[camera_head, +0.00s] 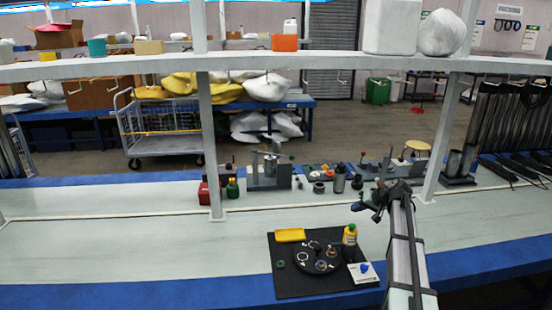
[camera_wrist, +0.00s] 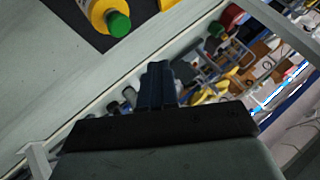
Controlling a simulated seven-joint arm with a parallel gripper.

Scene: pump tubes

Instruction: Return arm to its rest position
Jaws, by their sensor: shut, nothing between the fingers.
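My gripper (camera_head: 369,207) is shut and empty. In the head view it hangs in the air at the end of my arm, over the bench behind the black mat. In the wrist view its closed fingers (camera_wrist: 158,86) point toward the back of the bench, with nothing between them. The black mat (camera_head: 285,293) lies on the bench with a round black fixture (camera_head: 318,268), a yellow block (camera_head: 290,235), a yellow bottle with a green cap (camera_head: 349,236) and a white card with a blue item (camera_head: 363,272). The bottle also shows in the wrist view (camera_wrist: 101,14).
A white upright post (camera_head: 211,150) and another post (camera_head: 446,140) carry a shelf (camera_head: 300,66) above the bench. Tools, a red container (camera_head: 203,191) and a green bottle (camera_head: 233,188) stand along the back. The bench left of the mat (camera_head: 130,248) is clear.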

